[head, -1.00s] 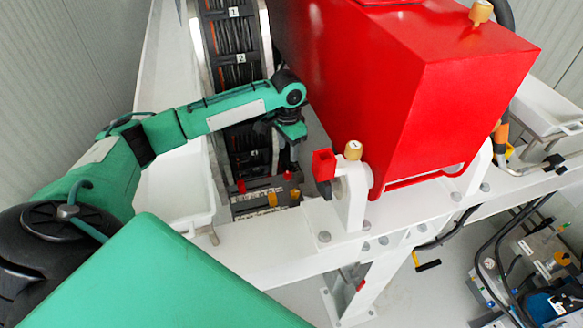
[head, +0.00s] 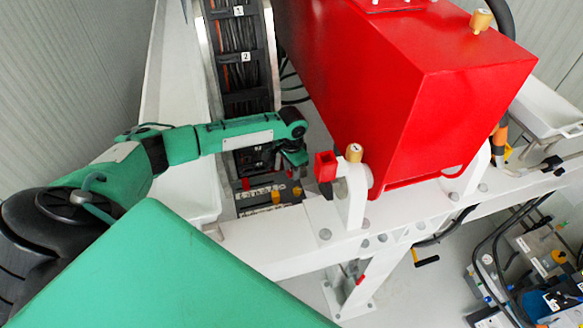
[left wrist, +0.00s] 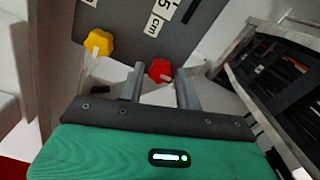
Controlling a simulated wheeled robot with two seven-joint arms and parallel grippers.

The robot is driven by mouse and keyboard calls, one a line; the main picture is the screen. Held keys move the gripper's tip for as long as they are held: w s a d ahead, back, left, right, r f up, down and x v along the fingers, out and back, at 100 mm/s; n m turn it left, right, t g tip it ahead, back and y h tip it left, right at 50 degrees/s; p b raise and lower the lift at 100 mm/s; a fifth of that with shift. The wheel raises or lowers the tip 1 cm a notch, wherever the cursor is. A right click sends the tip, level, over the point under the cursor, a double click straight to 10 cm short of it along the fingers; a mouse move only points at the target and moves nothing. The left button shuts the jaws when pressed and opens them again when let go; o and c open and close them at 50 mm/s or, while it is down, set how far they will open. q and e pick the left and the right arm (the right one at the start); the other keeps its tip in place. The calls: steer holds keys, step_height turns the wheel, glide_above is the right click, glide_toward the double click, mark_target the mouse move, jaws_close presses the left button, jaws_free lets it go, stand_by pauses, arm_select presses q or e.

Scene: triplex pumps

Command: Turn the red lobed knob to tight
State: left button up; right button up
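The red lobed knob (left wrist: 160,70) shows in the left wrist view on a grey panel, with a pale pointer mark at its lower right. My left gripper (left wrist: 160,88) is open. Its two grey fingers lie on either side of the knob in the picture; I cannot tell whether either touches it. In the head view my left gripper (head: 297,172) hangs above the far side of the white frame and is partly hidden by its own arm. A small red part (head: 245,184) shows near it there; I cannot tell if it is the same knob. My right gripper is out of view.
A yellow lobed knob (left wrist: 97,42) sits left of the red one on the panel (left wrist: 135,30). A large red housing (head: 420,100) stands close right of my left gripper. A white frame beam (head: 300,235) runs in front, with a red block (head: 326,166) on its bracket.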

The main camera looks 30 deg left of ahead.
arm_select(q)
steer(key=c, duration=0.6)
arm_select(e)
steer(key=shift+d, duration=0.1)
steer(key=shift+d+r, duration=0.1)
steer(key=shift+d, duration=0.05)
arm_select(q)
steer(key=shift+r+m, duration=0.1)
steer(key=shift+m, duration=0.7)
steer(key=m+p, duration=0.1)
steer(key=m, duration=0.9)
steer(key=shift+d+m, duration=0.1)
steer(key=shift+m, duration=0.2)
steer(key=m, duration=0.3)
steer(key=shift+s, duration=0.1)
steer(key=shift+m, duration=1.3)
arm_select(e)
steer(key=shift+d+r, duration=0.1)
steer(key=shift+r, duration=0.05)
